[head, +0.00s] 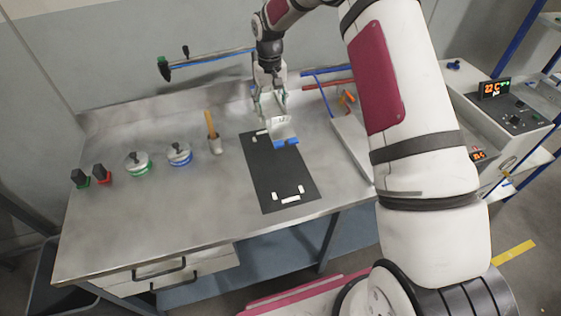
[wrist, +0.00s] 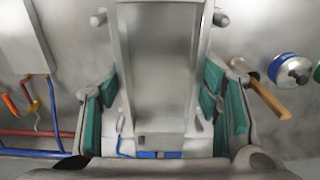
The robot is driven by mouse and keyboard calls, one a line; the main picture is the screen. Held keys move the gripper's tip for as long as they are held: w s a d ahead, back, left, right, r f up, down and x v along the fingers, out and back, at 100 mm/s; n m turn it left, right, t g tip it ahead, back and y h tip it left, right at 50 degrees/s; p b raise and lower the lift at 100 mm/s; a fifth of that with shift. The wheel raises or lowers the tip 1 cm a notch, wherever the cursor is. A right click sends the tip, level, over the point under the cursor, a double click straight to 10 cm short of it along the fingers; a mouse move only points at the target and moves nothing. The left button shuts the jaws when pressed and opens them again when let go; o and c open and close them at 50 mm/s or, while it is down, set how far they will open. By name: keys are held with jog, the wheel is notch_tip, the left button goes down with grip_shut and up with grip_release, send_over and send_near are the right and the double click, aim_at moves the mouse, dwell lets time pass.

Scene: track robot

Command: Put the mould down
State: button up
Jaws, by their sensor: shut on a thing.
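The mould (head: 281,130) is a light grey metal block with a blue part at its lower front edge. It is in my gripper (head: 271,106) over the far end of a black mat (head: 272,180). In the wrist view the mould (wrist: 160,70) fills the middle, between the green finger pads of my gripper (wrist: 165,105), which is shut on it. A blue strip shows at its lower end there. I cannot tell whether the mould touches the mat. White corner marks show at the mat's near end and by the mould.
A pot with a wooden handle (head: 215,145), a blue-banded lidded container (head: 179,154) and a green-banded one (head: 138,164) stand left of the mat. A pale panel (head: 352,145) lies to the right, with red and blue pipes behind. The front left of the bench is clear.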

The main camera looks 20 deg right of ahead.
aim_at(271, 108)
jog(key=shift+w+d+f+b, duration=0.1)
jog(key=shift+w+f+b, duration=0.2)
jog(key=shift+f+b, duration=0.45)
jog(key=shift+w+d+f+b, duration=0.1)
jog(key=shift+w+f+b, duration=0.2)
jog(key=shift+f+b, duration=0.4)
jog(key=s+f+n+b, duration=0.4)
jog(key=s+f+b, duration=0.15)
jog(key=f, duration=0.25)
jog(key=s+f+n+b, duration=0.1)
jog(key=s+n, duration=0.3)
jog(key=s, duration=0.1)
jog(key=s+f+n+b, duration=0.1)
jog(key=s+n, duration=0.4)
jog(key=s+f+n+b, duration=0.1)
jog(key=s+f+n, duration=0.1)
jog(key=s+n, duration=0.2)
jog(key=shift+s+a+n, duration=0.25)
jog(key=shift+s+n, duration=0.15)
jog(key=shift+s, duration=0.15)
jog(key=w, duration=0.5)
jog(key=w+f, duration=0.1)
jog(key=w, duration=0.4)
jog(key=w+b, duration=0.1)
jog(key=w, duration=0.4)
jog(key=shift+w+f, duration=0.1)
jog(key=shift+f, duration=0.05)
jog(key=shift+w+f, duration=0.2)
jog(key=shift+f, duration=1.6)
jog(key=shift+f, duration=0.1)
